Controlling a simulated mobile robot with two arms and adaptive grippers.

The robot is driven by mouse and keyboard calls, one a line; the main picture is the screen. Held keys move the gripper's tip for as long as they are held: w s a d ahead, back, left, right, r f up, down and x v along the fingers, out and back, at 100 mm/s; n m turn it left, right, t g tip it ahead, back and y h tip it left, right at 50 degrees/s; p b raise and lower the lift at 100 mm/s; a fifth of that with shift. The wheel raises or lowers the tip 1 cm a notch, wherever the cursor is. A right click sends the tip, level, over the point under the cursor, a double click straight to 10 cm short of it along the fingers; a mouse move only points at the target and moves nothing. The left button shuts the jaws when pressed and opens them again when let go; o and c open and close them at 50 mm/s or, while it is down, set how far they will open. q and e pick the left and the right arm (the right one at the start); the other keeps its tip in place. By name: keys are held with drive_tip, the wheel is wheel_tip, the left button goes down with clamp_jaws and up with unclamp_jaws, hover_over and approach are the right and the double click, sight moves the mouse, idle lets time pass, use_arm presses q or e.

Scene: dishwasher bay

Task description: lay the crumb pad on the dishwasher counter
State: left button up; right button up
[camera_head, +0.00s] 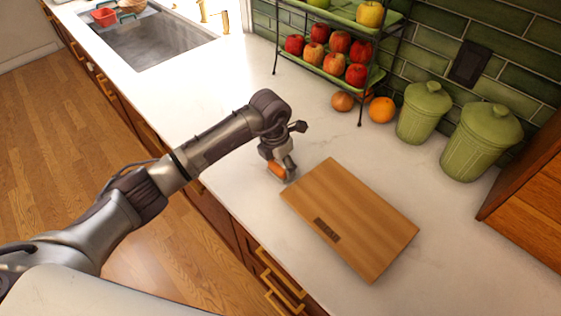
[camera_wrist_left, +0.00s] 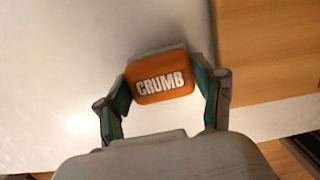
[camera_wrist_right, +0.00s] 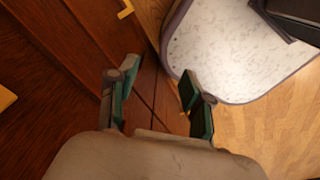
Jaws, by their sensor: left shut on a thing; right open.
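The crumb pad (camera_wrist_left: 160,78) is a small orange block with white "CRUMB" lettering, seen between the fingers of my left gripper (camera_wrist_left: 165,95) in the left wrist view. In the head view the pad (camera_head: 277,170) shows as an orange patch at the fingertips of my left gripper (camera_head: 281,172), low over the white counter (camera_head: 225,95). I cannot tell whether the pad touches the counter. My right gripper (camera_wrist_right: 155,105) is open and empty in the right wrist view, in front of dark wooden cabinet fronts. It is not in the head view.
A wooden cutting board (camera_head: 350,220) lies just right of the left gripper. Green canisters (camera_head: 424,110), an orange (camera_head: 381,109) and a tiered fruit rack (camera_head: 340,75) stand along the back wall. A sink (camera_head: 150,45) is at the far left.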

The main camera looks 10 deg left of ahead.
sight(276, 166)
use_arm(q)
drive_tip(key=shift+f, duration=0.2)
drive_tip(key=o, duration=1.1)
use_arm(e)
drive_tip(key=shift+s+d+f, duration=0.15)
drive_tip(key=shift+d+f, duration=0.05)
drive_tip(key=shift+d, duration=0.2)
use_arm(q)
drive_tip(key=shift+r, duration=0.15)
use_arm(e)
drive_tip(key=shift+r, duration=0.1)
use_arm(q)
drive_tip(key=shift+r, duration=0.2)
wheel_tip(276, 166, up, 12)
drive_tip(key=s+a+b, duration=0.1)
drive_tip(key=b, duration=0.1)
drive_tip(key=shift+s+f+b, duration=0.15)
drive_tip(key=shift+s+b, duration=0.1)
drive_tip(key=shift+b, duration=0.15)
use_arm(e)
drive_tip(key=shift+a+f, duration=0.15)
drive_tip(key=shift+f, duration=0.55)
drive_tip(key=shift+a+f, duration=0.1)
drive_tip(key=shift+f, duration=0.55)
use_arm(q)
drive_tip(key=shift+d+f, duration=0.1)
